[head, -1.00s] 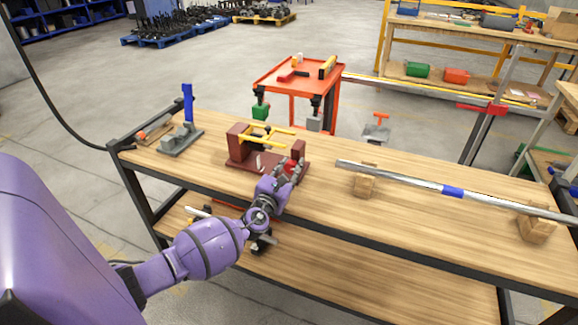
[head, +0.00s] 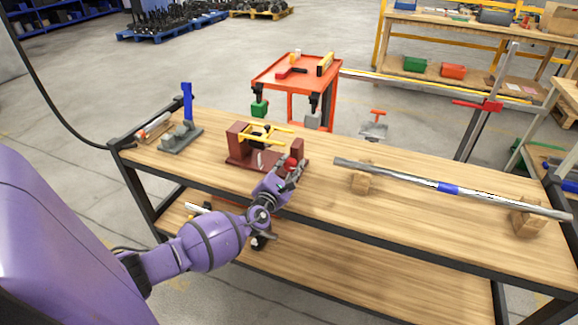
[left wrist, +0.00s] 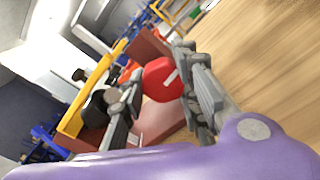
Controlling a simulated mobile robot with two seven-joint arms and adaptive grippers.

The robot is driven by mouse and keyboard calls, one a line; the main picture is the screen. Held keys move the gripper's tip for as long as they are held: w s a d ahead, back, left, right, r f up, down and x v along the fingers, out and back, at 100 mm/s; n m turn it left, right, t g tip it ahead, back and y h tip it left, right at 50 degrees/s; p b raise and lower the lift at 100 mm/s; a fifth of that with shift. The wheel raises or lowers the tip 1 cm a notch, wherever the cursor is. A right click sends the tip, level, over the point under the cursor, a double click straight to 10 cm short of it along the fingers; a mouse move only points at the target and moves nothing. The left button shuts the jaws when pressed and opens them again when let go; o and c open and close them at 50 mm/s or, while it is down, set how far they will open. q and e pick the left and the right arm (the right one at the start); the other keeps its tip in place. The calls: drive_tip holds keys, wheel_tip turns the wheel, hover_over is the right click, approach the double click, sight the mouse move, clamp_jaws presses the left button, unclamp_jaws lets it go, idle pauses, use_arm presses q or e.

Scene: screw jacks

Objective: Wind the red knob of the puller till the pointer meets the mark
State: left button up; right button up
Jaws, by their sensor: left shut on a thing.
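The puller (head: 234,147) stands on the bench with a dark red base, two upright dark red blocks and yellow bars between them. Its red knob (head: 290,162) is at the right block, facing my left gripper (head: 289,172). A small white strip shows on the base. I cannot make out the pointer or the mark clearly. My right gripper is not in view.
A long metal bar (head: 400,178) with a blue band rests on wooden blocks to the right. A grey fixture with a blue upright (head: 187,100) stands at the left. An orange cart (head: 262,80) is behind the bench. The bench's front middle is clear.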

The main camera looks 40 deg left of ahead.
use_arm(q)
drive_tip(key=shift+a+r, duration=0.15)
drive_tip(key=shift+a, duration=0.15)
drive_tip(key=o, duration=1.1)
drive_tip(key=shift+s, duration=0.1)
drive_tip(key=shift+d, duration=0.1)
drive_tip(key=shift+s+d, duration=0.15)
drive_tip(key=shift+s, duration=0.15)
drive_tip(key=v, duration=1.1)
drive_tip(key=shift+s, duration=0.15)
